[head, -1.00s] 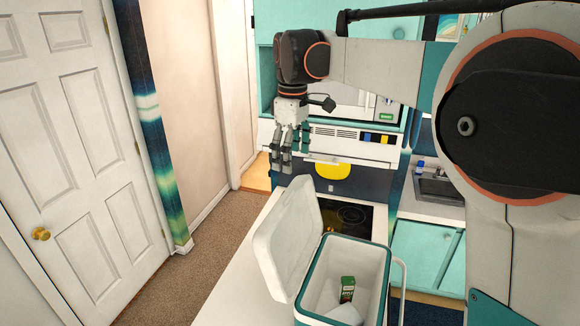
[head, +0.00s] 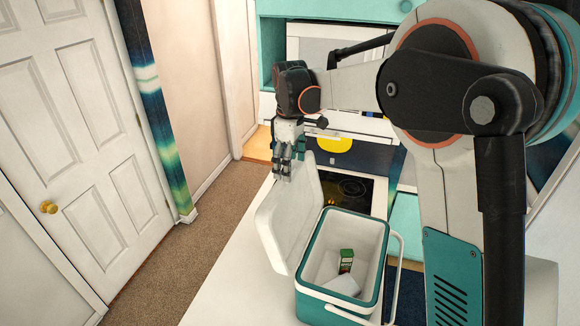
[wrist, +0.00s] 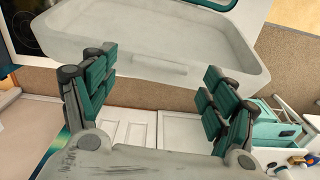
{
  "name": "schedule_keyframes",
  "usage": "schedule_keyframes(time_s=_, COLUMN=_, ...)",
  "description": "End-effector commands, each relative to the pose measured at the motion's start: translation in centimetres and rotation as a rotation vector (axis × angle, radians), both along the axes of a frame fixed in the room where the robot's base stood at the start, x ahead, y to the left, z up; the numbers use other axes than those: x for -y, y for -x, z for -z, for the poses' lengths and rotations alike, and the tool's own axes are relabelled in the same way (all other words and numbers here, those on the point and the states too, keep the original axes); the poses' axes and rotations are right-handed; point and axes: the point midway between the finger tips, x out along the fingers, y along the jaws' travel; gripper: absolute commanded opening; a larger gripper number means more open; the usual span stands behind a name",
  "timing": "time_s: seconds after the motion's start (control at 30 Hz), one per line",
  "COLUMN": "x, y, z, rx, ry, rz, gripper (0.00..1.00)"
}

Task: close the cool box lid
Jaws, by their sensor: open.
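The cool box (head: 312,300) is teal and white and stands on the white counter in the head view. Its white lid (head: 278,228) stands open, tilted up on the box's left side. Inside lie a green carton (head: 346,261) and a pale item (head: 342,285). My gripper (head: 284,178) hangs fingers down by the lid's upper left edge, open and empty. In the wrist view the lid (wrist: 150,45) fills the upper part, beyond the spread fingers of my gripper (wrist: 160,100). I cannot tell whether the fingers touch it.
The white counter (head: 222,285) is bare to the left of the box. A dark cooktop (head: 352,190) lies behind it. The box's white handle (head: 399,260) stands out at its right. Carpeted floor (head: 200,255) and a white door (head: 75,150) are at the left.

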Motion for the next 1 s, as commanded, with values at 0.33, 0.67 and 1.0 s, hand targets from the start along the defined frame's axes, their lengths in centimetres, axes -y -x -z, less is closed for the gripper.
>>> schedule_keyframes(time_s=0.33, x=0.0, y=0.0, z=2.0, rx=0.000, ry=0.000, rz=0.000, gripper=0.78)
schedule_keyframes(time_s=0.67, x=0.0, y=0.0, z=2.0, rx=0.000, ry=0.000, rz=0.000, gripper=0.44)
schedule_keyframes(time_s=1.0, x=0.3, y=0.2, z=1.9, rx=0.005, ry=-0.012, rz=0.001, gripper=0.15)
